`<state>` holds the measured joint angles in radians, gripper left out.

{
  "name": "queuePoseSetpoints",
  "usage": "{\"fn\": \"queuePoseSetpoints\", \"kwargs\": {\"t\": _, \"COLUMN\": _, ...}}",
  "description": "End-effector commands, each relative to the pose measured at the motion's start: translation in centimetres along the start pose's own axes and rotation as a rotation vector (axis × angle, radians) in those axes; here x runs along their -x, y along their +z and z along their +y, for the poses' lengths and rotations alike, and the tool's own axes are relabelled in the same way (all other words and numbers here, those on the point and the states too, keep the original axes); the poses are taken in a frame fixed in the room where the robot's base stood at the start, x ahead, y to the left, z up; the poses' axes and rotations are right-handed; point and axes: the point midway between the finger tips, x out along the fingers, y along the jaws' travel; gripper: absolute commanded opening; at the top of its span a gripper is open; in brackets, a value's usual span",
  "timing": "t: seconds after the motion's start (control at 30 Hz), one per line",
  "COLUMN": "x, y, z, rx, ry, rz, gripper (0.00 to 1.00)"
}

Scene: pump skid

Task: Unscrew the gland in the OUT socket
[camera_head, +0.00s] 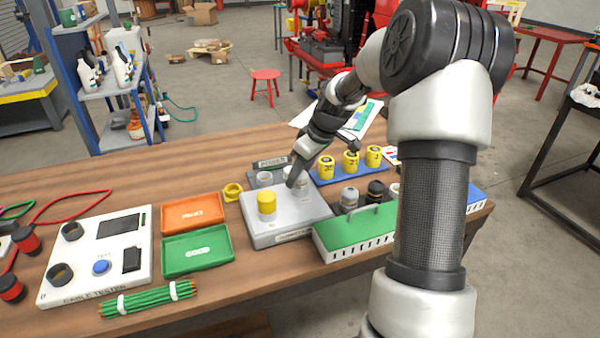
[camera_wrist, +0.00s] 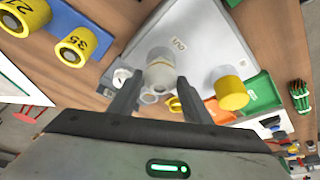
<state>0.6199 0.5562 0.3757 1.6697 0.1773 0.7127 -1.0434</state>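The grey junction box (camera_head: 285,230) sits on the wooden bench; its OUT marking shows in the wrist view (camera_wrist: 178,45). A pale grey gland (camera_wrist: 160,72) stands beside that marking. In the head view my gripper (camera_head: 294,180) points down over this gland and partly hides it. In the wrist view my gripper (camera_wrist: 157,82) is open, with one finger on each side of the gland. A small gap shows at the left finger; contact at the right finger is unclear. A yellow gland (camera_head: 267,203) stands upright on the same box, apart from my gripper.
A yellow ring (camera_head: 233,192) lies left of the box. Orange (camera_head: 192,213) and green (camera_head: 197,249) trays and a cable tester (camera_head: 98,255) are further left. Yellow numbered parts (camera_head: 350,161) stand behind right. A green rack (camera_head: 357,232) with grey and black parts stands close on the right.

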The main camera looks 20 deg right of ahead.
Motion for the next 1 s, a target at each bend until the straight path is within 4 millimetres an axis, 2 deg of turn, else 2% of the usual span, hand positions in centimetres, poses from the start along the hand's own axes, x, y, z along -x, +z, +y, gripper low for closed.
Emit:
{"fn": "queuePoseSetpoints", "kwargs": {"t": 0.03, "x": 0.0, "y": 0.0, "z": -0.01, "rx": 0.0, "ry": 0.0, "rz": 0.0, "gripper": 0.53}}
{"fn": "queuePoseSetpoints", "kwargs": {"t": 0.07, "x": 0.0, "y": 0.0, "z": -0.01, "rx": -0.001, "ry": 0.0, "rz": 0.0, "gripper": 0.58}}
{"fn": "queuePoseSetpoints", "kwargs": {"t": 0.57, "x": -0.07, "y": 0.02, "z": -0.06, "rx": -0.02, "ry": 0.009, "rz": -0.002, "gripper": 0.58}}
{"fn": "queuePoseSetpoints", "kwargs": {"t": 0.8, "x": -0.08, "y": -0.05, "z": -0.19, "rx": -0.288, "ry": 0.122, "rz": -0.001, "gripper": 0.58}}
{"fn": "queuePoseSetpoints", "kwargs": {"t": 1.0, "x": 0.01, "y": -0.05, "z": -0.08, "rx": -0.396, "ry": 0.166, "rz": -0.002, "gripper": 0.58}}
